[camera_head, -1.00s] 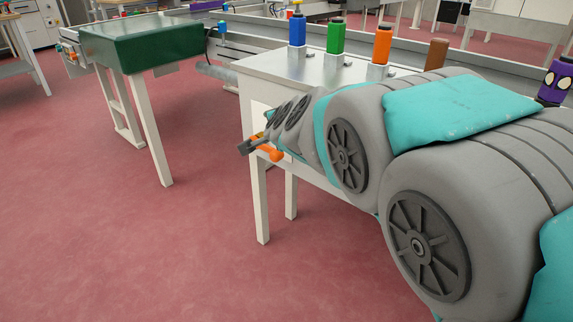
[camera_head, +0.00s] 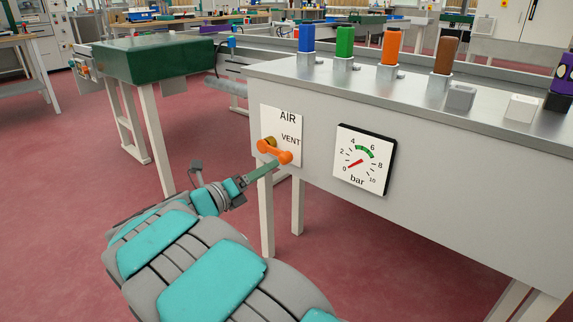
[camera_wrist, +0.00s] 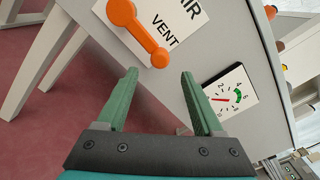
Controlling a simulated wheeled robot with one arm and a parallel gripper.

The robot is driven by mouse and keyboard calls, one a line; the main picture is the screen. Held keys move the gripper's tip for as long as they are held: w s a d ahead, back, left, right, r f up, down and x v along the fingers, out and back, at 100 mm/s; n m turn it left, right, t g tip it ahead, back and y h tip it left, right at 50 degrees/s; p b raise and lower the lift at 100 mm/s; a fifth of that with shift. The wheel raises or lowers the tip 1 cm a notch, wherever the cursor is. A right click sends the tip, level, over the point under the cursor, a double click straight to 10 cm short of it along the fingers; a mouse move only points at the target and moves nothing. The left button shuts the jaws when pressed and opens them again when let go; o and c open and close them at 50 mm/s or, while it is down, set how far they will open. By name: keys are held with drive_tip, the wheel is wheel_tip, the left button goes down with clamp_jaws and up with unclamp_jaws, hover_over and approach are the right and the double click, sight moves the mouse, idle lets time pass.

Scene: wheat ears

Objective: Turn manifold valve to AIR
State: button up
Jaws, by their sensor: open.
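The manifold valve has an orange handle (camera_head: 275,151) on a white label plate (camera_head: 291,152) with AIR at the top and VENT below. The handle's free end points right and slightly down, just under the word VENT. My gripper (camera_head: 277,163) is close by this free end, at its lower side. In the wrist view my gripper (camera_wrist: 159,74) is open and empty, with green fingers spread. The handle's rounded end (camera_wrist: 160,57) lies just beyond and between the fingertips; I cannot tell whether they touch. A pressure gauge (camera_head: 364,159) to the right reads near 0 bar.
The plate and gauge are on the bench front (camera_head: 440,190). A bench leg (camera_head: 266,215) is below the valve. A green-topped table (camera_head: 160,50) stands left, with open floor between.

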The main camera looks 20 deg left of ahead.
sight(281, 160)
drive_tip(key=x, duration=0.7)
drive_tip(key=shift+w, duration=0.25)
clamp_jaws()
drive_tip(key=shift+r, duration=0.1)
drive_tip(key=shift+r, duration=0.1)
idle(0.9)
